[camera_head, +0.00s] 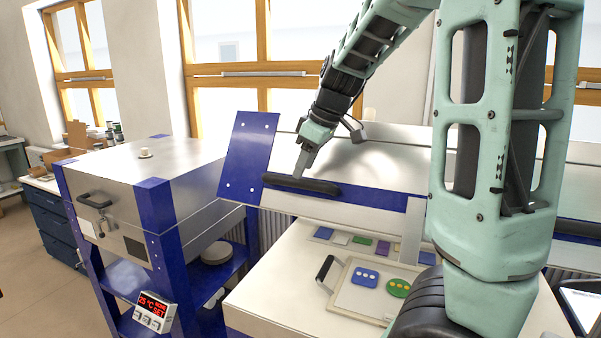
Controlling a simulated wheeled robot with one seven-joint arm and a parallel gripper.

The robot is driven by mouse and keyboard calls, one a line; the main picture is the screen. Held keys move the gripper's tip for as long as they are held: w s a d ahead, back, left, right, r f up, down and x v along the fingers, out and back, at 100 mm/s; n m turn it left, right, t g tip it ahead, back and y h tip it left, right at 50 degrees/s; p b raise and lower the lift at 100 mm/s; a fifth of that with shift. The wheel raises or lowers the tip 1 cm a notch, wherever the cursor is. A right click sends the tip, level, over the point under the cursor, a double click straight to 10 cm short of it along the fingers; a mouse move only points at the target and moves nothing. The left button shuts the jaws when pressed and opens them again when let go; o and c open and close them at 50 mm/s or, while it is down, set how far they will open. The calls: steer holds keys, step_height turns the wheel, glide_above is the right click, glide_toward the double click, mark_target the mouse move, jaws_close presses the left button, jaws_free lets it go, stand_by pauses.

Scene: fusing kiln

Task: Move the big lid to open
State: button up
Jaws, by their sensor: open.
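The big lid (368,195) is a silver panel with blue edges and corner. It stands tilted up over a pale kiln bed (283,262), with a gap between them. A dark bar handle (322,187) runs along its blue front edge. My gripper (299,172) is open, with its fingers pointing down at the left part of this handle. Whether the handle lies between the fingers is hard to tell. My arm hides the right part of the lid and bed.
A smaller steel kiln (150,172) on a blue stand is at left, its lid shut, with a red-lit controller (151,311) below. On the bed, a handled tray (352,300) holds a blue and a green piece. Coloured tiles (361,245) lie behind it.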

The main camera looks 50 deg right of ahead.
steer(key=shift+x, duration=1.85)
